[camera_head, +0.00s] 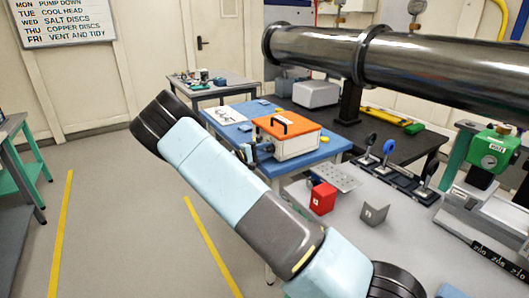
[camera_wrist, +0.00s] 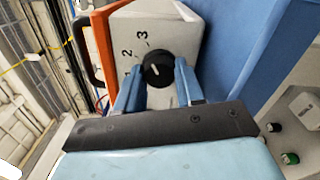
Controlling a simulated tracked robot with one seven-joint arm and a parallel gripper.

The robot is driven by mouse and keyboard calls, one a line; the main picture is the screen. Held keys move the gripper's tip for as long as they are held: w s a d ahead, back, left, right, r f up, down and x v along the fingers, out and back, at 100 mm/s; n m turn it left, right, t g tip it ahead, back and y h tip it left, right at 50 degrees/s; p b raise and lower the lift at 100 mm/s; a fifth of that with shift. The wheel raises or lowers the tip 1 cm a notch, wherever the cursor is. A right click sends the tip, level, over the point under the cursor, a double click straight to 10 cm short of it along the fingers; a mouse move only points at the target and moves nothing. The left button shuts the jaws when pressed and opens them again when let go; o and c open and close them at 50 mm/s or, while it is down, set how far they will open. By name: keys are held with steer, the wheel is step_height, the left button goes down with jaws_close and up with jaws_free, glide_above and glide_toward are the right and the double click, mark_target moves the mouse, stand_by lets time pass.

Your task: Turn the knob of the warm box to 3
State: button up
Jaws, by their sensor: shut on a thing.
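The warm box (camera_head: 296,146) is a white box with an orange lid and a black handle, on a blue-topped table. In the wrist view its white front (camera_wrist: 181,30) fills the upper middle, tilted in the picture. The black round knob (camera_wrist: 158,69) has a short white pointer mark, which points up-left in the picture, roughly toward the 2. The numbers 2 and 3 show beside it; a mark lower left is partly hidden by a finger. My gripper (camera_wrist: 156,78) has its two blue fingers on either side of the knob, shut on it. In the head view my arm partly hides the gripper.
The blue table (camera_head: 228,129) also bears a white sheet and small blue things. A grey bench (camera_head: 356,248) to the right holds a red block (camera_head: 322,198), a grey block (camera_head: 374,214) and several mounted discs. A large steel pipe (camera_head: 420,70) crosses above. Open floor lies left.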

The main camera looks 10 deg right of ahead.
steer(key=shift+s+d+f, duration=0.2)
steer(key=shift+f, duration=0.1)
steer(key=o, duration=1)
steer(key=shift+w+a+r, duration=0.1)
steer(key=shift+w+r, duration=0.05)
steer(key=shift+o, duration=0.2)
steer(key=shift+a, duration=0.1)
steer(key=v, duration=1.3)
steer(key=shift+a, duration=0.25)
